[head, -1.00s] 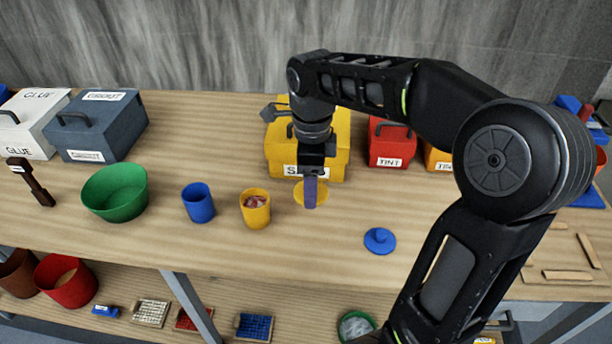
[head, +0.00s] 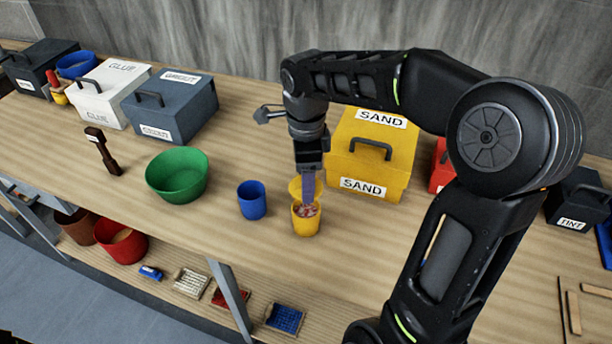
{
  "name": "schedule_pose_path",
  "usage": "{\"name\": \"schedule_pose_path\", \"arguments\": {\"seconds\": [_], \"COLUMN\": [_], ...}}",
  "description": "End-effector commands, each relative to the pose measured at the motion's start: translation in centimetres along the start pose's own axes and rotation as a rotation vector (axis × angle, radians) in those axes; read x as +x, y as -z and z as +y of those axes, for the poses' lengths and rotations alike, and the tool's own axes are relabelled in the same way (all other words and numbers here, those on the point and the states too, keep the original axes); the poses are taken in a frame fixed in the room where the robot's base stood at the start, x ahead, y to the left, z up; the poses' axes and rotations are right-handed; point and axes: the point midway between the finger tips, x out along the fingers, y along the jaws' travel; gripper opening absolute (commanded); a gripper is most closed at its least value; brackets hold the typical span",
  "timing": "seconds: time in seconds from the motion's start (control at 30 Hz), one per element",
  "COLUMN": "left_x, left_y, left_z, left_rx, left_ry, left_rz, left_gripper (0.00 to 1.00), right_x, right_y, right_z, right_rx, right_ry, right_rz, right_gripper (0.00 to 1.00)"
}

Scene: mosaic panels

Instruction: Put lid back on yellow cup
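The yellow cup (head: 306,223) stands upright on the wooden bench, open at the top, with reddish and pale pieces visible inside. My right gripper (head: 308,187) is above the cup's back rim, its fingers pointing down. It is shut on the yellow lid (head: 294,187), which shows partly behind the fingers. The lid overlaps the cup's back rim in the picture; I cannot tell if they touch. My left gripper is out of view.
A blue cup (head: 252,200) stands just left of the yellow cup, and a green bowl (head: 177,176) farther left. A yellow SAND box (head: 372,155) is close behind on the right. The bench (head: 225,245) is clear in front of the cups.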

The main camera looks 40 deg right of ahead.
Motion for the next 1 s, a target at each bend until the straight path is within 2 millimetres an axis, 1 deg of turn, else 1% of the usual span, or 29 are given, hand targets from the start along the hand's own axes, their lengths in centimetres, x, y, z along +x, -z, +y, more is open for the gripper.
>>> {"name": "schedule_pose_path", "arguments": {"seconds": [0.27,0.5,0.6,0.8,1.0], "left_x": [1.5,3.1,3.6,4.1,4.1], "left_y": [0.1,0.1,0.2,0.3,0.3], "left_z": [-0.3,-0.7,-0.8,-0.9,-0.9], "left_rx": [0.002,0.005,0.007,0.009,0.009], "left_ry": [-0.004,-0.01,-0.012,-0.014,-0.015], "left_rz": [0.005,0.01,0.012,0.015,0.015], "left_gripper": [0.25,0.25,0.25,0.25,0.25], "right_x": [2.3,4.7,5.4,6.1,6.1], "right_y": [0.0,0.0,0.0,0.0,0.0], "right_z": [0.0,0.0,0.0,0.0,0.0], "right_rx": [0.0,0.001,0.0,0.0,0.0], "right_ry": [-0.002,0.0,0.0,0.0,0.0], "right_rz": [0.0,0.0,0.0,0.0,0.0], "right_gripper": [0.25,0.25,0.25,0.25,0.25]}}
